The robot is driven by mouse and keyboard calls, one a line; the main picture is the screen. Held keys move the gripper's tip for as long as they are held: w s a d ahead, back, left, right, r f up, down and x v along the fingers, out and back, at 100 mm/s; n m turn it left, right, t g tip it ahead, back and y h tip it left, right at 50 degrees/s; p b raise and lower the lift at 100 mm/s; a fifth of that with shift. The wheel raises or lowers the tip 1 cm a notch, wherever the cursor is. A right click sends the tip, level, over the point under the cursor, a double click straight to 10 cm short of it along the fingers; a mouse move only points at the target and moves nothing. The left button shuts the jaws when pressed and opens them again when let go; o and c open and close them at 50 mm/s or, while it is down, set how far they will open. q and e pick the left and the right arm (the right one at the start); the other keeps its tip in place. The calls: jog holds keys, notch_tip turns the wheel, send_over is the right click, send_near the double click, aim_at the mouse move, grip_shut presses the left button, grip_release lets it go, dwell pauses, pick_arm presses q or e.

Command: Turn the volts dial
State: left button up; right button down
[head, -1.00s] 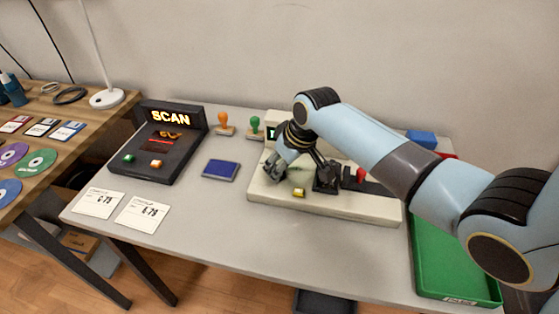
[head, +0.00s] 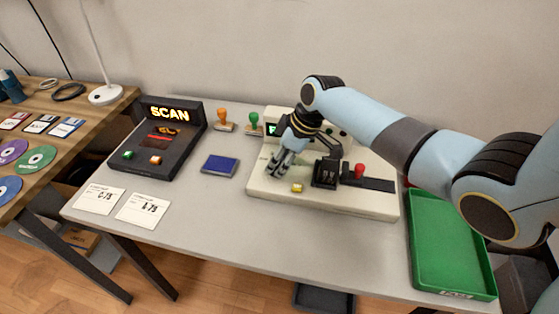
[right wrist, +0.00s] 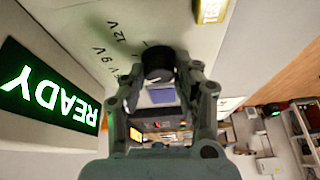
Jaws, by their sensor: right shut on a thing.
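The volts dial (right wrist: 158,62) is a small black round knob on a cream face in the right wrist view, with printed marks such as 12 V and 9 V beside it. My right gripper (right wrist: 155,85) has its two fingers closed around it, one on each side. In the head view, my right gripper (head: 277,168) reaches down at the left part of the cream tester (head: 330,204), and the dial is hidden there. A green READY display (right wrist: 48,88) shows in the right wrist view. My left gripper is not in view.
The tester carries a yellow button (head: 297,188), a black fixture (head: 325,173) and a red knob (head: 360,170). A green tray (head: 450,250) is at right. A blue pad (head: 220,165), a SCAN box (head: 163,145) and two stamps stand left.

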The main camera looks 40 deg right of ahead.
jog(key=c, duration=1)
grip_release()
jog(key=shift+r, duration=0.25)
jog(key=v, duration=1.1)
jog(key=shift+r, duration=0.25)
